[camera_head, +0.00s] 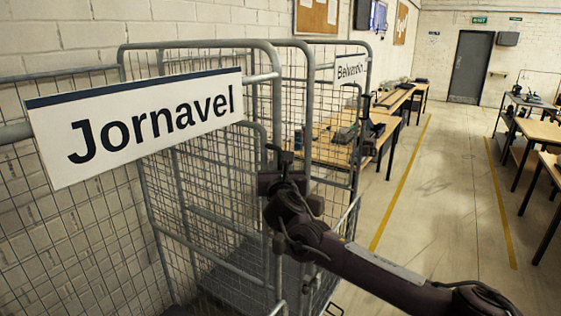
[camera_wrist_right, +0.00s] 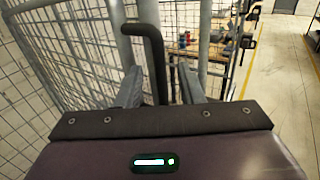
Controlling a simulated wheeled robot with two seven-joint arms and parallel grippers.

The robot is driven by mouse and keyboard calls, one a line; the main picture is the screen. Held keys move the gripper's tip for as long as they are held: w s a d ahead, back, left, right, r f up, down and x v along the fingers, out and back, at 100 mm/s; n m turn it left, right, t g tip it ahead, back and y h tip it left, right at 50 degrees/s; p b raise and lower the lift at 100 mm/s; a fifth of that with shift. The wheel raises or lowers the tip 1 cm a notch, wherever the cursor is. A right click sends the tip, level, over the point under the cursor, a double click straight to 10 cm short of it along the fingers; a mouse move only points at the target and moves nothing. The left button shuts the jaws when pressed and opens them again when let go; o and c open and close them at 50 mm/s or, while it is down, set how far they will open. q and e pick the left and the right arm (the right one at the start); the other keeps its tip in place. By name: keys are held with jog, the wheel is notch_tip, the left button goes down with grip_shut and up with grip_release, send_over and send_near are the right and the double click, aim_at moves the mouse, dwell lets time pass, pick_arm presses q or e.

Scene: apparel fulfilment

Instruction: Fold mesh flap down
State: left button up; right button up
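The roll cage with the "Jornavel" sign (camera_head: 140,125) fills the left of the head view. A grey-framed mesh panel (camera_head: 215,190), which looks like the mesh flap, stands upright in it. My right gripper (camera_head: 283,160) is at the cage's near right post. In the right wrist view, my right gripper (camera_wrist_right: 160,88) has its two grey fingers apart. A dark bent bar (camera_wrist_right: 153,50) lies between them from this angle; contact is not clear. A grey post (camera_wrist_right: 120,35) stands beside the left finger. My left gripper is not in view.
A second cage with a "Belvardo"-like sign (camera_head: 351,69) stands just behind. Workbenches (camera_head: 345,150) line the wall beyond. A white brick wall (camera_head: 60,240) is at the left. The aisle floor (camera_head: 440,190) between yellow lines is clear.

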jog(key=shift+w, duration=0.55)
jog(key=shift+c, duration=0.4)
grip_shut()
